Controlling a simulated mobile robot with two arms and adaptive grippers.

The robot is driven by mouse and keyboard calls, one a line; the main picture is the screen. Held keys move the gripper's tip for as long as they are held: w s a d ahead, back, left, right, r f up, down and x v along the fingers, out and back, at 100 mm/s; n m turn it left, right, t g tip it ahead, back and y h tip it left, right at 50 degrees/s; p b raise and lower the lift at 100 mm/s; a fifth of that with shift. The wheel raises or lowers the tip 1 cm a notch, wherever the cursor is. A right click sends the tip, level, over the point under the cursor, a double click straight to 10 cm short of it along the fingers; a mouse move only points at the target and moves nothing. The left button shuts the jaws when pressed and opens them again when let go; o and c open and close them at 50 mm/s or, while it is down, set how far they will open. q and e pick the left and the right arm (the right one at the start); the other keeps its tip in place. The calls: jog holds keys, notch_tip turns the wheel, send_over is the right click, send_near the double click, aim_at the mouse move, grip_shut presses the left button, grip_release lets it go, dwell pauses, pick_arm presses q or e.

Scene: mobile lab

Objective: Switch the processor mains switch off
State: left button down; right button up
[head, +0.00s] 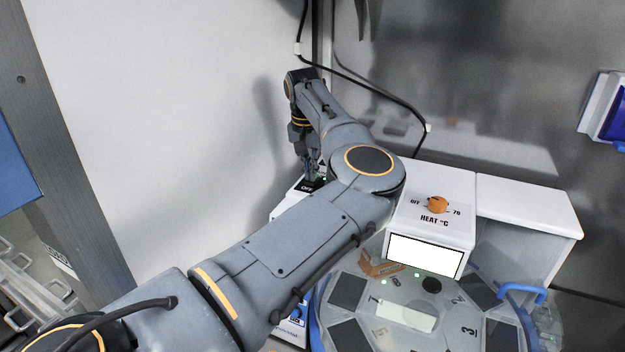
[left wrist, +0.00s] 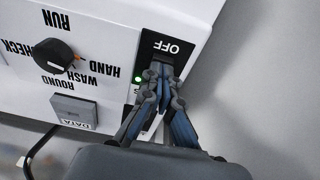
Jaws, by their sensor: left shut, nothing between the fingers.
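The mains switch shows in the left wrist view as a black panel (left wrist: 178,45) marked OFF, upside down in the picture. It is set in a white face of the processor (left wrist: 102,18). A small green lamp (left wrist: 137,80) glows beside it. My left gripper (left wrist: 163,66) is shut and empty, its fingertips over the panel just by the OFF lettering. The fingers hide most of the switch itself, and I cannot tell whether they touch it. In the head view the left gripper (head: 314,176) points down at the switch panel (head: 307,186). My right gripper is not in view.
An orange-brown heat knob (head: 437,204) sits on a white box right of my arm. The round carousel (head: 405,316) lies in front. In the left wrist view, a selector knob (left wrist: 52,53) and a DATA button (left wrist: 73,109) are near the fingers. A white wall stands left.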

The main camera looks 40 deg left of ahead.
pick_arm(q)
jog(key=shift+f, duration=0.3)
jog(key=shift+r, duration=0.1)
jog(key=shift+r+p, duration=2)
jog(key=shift+r, duration=1.5)
jog(key=shift+f, duration=0.1)
